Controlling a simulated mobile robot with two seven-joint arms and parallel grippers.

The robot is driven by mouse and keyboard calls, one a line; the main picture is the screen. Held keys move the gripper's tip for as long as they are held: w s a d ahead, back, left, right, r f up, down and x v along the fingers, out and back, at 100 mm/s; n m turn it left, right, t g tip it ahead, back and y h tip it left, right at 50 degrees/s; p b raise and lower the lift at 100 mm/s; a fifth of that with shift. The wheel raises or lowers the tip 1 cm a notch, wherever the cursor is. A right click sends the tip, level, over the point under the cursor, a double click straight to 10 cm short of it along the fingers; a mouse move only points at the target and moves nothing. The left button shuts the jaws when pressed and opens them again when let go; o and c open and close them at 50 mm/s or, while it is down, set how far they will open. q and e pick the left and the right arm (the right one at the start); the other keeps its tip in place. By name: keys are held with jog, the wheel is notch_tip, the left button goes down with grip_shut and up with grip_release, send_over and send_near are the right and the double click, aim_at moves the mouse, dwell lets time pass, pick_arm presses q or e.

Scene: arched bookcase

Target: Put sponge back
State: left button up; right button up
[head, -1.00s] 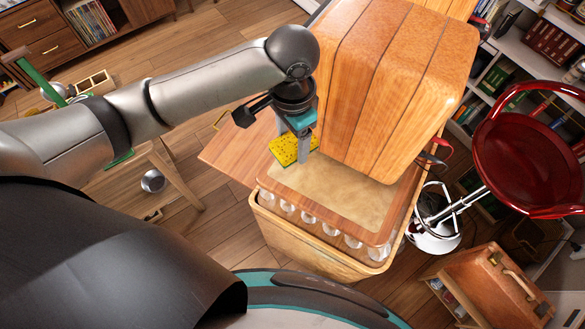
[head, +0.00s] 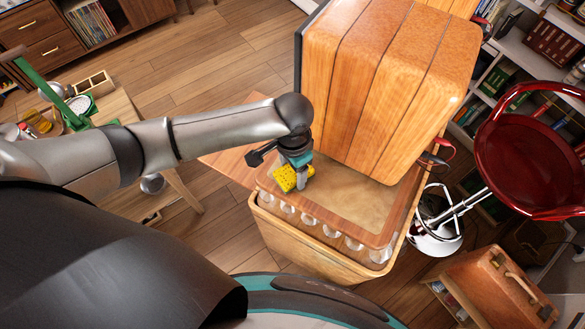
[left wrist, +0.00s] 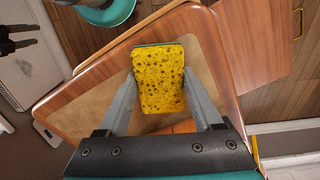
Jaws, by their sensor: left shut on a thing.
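The yellow sponge (head: 284,179) has dark specks and a thin green layer along one edge. My left gripper (head: 296,176) is shut on it, above the wooden-rimmed tan top (head: 360,197) of the crate-like wooden unit. In the left wrist view the sponge (left wrist: 159,80) sits between the two grey fingers of the gripper (left wrist: 158,92), with the tan surface (left wrist: 105,108) behind it. I cannot tell whether the sponge touches that surface. My right gripper does not show.
A large rounded wooden case (head: 400,80) stands at the back of the tan top. A wooden leaf (head: 236,168) juts out to the left. A red round seat (head: 530,150) is at the right. An open brown case (head: 490,285) lies on the floor at lower right.

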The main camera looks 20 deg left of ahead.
aim_at(293, 172)
pick_arm(q)
jog(key=shift+f, duration=0.15)
jog(key=o, duration=1.3)
notch_tip(293, 172, up, 12)
jog(key=shift+r+p, duration=0.2)
jog(key=shift+p, duration=0.4)
